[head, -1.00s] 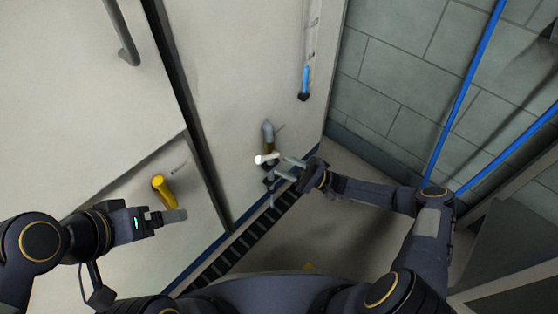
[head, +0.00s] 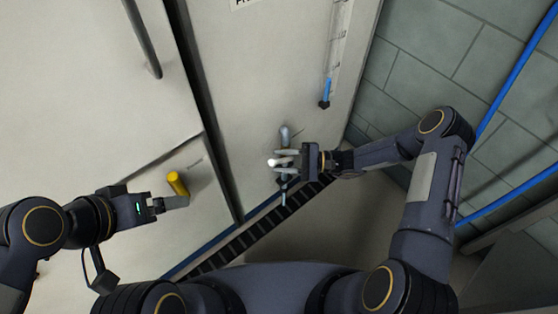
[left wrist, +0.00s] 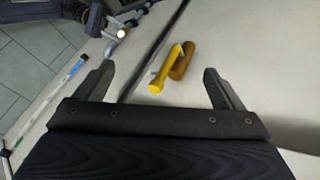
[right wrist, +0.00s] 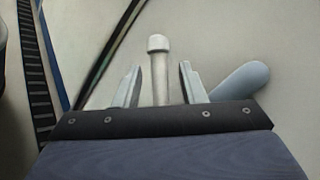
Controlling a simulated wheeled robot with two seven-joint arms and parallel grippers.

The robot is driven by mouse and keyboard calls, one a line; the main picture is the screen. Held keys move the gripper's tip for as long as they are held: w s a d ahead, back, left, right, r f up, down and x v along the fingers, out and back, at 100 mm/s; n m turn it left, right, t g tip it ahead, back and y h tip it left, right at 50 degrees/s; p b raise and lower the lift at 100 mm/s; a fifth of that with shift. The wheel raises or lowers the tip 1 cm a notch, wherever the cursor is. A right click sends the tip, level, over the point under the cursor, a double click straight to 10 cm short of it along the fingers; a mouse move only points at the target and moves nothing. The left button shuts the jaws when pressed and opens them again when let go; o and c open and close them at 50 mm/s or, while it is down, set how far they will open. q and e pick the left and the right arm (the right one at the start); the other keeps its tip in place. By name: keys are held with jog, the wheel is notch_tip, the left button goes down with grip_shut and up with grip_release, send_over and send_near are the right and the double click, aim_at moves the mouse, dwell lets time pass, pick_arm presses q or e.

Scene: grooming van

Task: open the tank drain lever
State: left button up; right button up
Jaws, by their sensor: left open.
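The drain lever (head: 272,162) is a pale rod with a white rounded end on the light tank panel, below a grey bent spout (head: 285,133). In the right wrist view, the lever (right wrist: 160,70) stands between the two fingers of my right gripper (right wrist: 158,86). Those fingers are apart, with a gap on each side of the rod. The lever's base is hidden behind the gripper. My left gripper (head: 184,201) is open and empty, just below a yellow handle (head: 177,184) on the left panel.
A sight tube (head: 336,60) with blue liquid runs up the panel above the spout. A dark bar handle (head: 143,40) is on the upper left door. A dark slatted grate (head: 265,225) lies along the panel's foot. A tiled wall (head: 440,60) is at right.

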jog(key=shift+a, duration=0.6)
grip_shut()
